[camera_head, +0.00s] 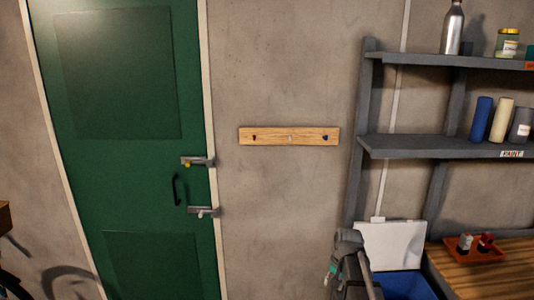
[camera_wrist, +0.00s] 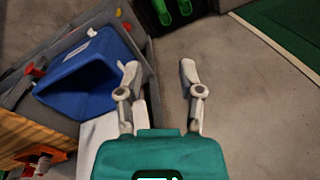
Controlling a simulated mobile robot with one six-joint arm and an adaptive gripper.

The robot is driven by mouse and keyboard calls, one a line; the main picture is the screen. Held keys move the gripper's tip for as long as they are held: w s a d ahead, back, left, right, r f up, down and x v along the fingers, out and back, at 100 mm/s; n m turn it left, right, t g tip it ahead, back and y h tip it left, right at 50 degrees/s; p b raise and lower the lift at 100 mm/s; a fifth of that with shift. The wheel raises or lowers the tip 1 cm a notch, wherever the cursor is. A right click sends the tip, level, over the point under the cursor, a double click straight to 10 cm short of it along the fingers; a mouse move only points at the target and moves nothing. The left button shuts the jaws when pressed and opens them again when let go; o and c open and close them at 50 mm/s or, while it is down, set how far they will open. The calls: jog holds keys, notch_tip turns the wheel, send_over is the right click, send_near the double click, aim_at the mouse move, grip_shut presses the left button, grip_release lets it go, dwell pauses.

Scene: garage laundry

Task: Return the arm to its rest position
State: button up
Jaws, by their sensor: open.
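My gripper (camera_wrist: 159,78) is in the wrist view with its two pale fingers spread apart. Nothing is between the fingers; grey floor shows in the gap. A blue container (camera_wrist: 78,82) lies to the left of the fingers in that view. In the head view my arm (camera_head: 352,262) shows at the bottom, right of centre, in front of the shelf's left post. I cannot make out the fingers in the head view.
A grey shelf (camera_head: 425,146) and a wooden worktop (camera_head: 500,272) with an orange tray (camera_head: 463,256) stand at the right. A green door (camera_head: 120,75) and a wooden hook rail (camera_head: 289,128) are on the wall. Green boots (camera_wrist: 165,10) stand beyond the fingers.

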jog(key=s+a+f+n+b, duration=0.1)
jog(key=s+a+f+n, duration=0.1)
jog(key=s, duration=0.5)
jog(key=s+a+f+n+h+b, duration=0.1)
jog(key=s+a+f+n+b, duration=0.1)
jog(key=s, duration=0.6)
jog(key=shift+s+a, duration=0.15)
jog(key=shift+a, duration=0.5)
jog(key=shift+f, duration=0.1)
dwell(0.9)
